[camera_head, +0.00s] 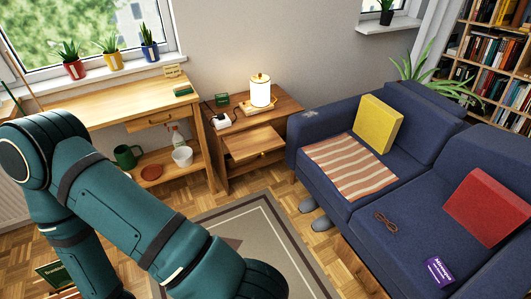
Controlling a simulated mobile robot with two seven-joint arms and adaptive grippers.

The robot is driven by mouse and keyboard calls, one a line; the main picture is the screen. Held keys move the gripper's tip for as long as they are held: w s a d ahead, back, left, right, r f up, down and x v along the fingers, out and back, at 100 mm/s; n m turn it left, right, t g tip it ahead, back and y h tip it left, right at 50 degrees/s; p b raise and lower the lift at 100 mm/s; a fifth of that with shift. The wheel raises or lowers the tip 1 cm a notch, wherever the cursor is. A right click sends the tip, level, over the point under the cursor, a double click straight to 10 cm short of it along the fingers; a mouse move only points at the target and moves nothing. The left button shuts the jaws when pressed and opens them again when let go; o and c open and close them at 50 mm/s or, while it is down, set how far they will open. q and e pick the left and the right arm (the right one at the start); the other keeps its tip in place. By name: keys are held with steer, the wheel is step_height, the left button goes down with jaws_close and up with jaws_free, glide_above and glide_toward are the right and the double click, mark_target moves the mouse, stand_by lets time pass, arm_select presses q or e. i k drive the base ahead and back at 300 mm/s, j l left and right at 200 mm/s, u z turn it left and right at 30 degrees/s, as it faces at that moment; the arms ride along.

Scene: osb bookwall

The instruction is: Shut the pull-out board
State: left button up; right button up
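The pull-out board (253,142) is a light wooden panel with a small knob at its front. It sticks out from the front of the small wooden side cabinet (278,107) between the desk and the sofa. It stands extended over the floor, and its top looks bare. My teal arm comes in from the left and crosses the lower left of the picture, well apart from the board. Its lower end is dark and cut off from clear view. Neither gripper can be made out.
The cabinet top bears a lit lamp (260,90) on a tray and small items. The blue sofa (325,123) stands close right. A rug (290,240) covers the floor in front.

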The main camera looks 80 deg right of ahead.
mark_target(247, 144)
steer(key=z, duration=2.75)
steer(key=i+j+z, duration=0.15)
steer(key=i+j, duration=0.3)
steer(key=i, duration=0.15)
steer(key=i+j+z, duration=0.1)
steer(key=i+j, duration=0.6)
steer(key=j, duration=0.15)
steer(key=i+j+z, duration=0.15)
steer(key=i+j, duration=0.1)
steer(key=j, duration=0.1)
